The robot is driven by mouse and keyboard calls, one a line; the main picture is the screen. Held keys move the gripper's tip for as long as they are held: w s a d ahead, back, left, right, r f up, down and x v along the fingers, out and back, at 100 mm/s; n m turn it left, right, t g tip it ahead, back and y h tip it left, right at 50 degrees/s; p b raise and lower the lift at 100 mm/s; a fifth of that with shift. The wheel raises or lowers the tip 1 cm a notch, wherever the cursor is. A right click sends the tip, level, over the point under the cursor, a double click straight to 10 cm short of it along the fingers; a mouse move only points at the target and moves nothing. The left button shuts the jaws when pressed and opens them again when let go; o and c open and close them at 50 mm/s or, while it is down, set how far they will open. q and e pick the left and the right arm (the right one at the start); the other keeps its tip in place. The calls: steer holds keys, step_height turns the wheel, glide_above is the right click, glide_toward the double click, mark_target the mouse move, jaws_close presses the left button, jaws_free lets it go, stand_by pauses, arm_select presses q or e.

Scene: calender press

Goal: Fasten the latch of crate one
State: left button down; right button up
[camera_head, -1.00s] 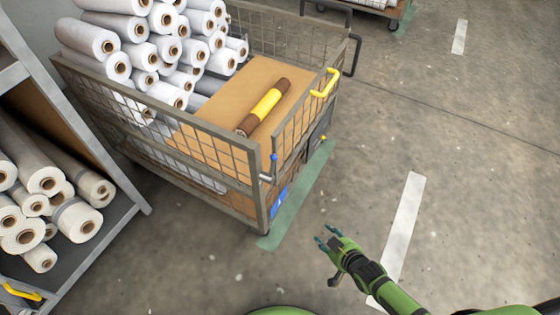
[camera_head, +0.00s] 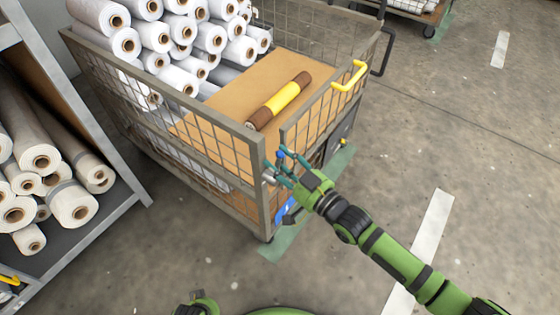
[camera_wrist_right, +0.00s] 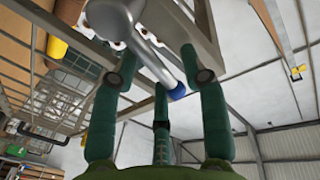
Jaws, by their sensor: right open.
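The mesh-sided crate (camera_head: 262,190) stands left of my right arm with a blue label low on its near corner. Its mesh gate (camera_head: 315,110) has a yellow handle (camera_head: 349,76); a narrow gap shows between gate and corner post. The latch, a grey lever (camera_wrist_right: 150,55) with a blue tip (camera_wrist_right: 177,93), sits at that corner; its blue tip also shows in the head view (camera_head: 281,154). My right gripper (camera_head: 284,166) is open at the latch. In the wrist view the lever's blue end lies between the spread fingers; contact is unclear. My left gripper is not recognisable.
White rolls (camera_head: 180,50) fill the crate's back left, and a brown and yellow roll (camera_head: 279,100) lies on cardboard inside. A grey rack (camera_head: 90,225) with more rolls stands at the left.

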steer(key=shift+w+a, duration=0.25)
jaws_close()
steer(key=shift+s+a+r+n, duration=0.1)
steer(key=shift+s+n, duration=0.1)
steer(key=shift+n, duration=0.2)
steer(key=shift+s+a+n+y+p, duration=0.15)
steer(key=shift+s+n+y+p, duration=0.15)
steer(key=shift+n, duration=0.2)
arm_select(q)
steer(key=shift+w+f, duration=0.15)
steer(key=shift+w, duration=0.1)
arm_select(e)
steer(key=shift+s+a+n, duration=0.15)
steer(key=shift+n, duration=0.55)
jaws_free()
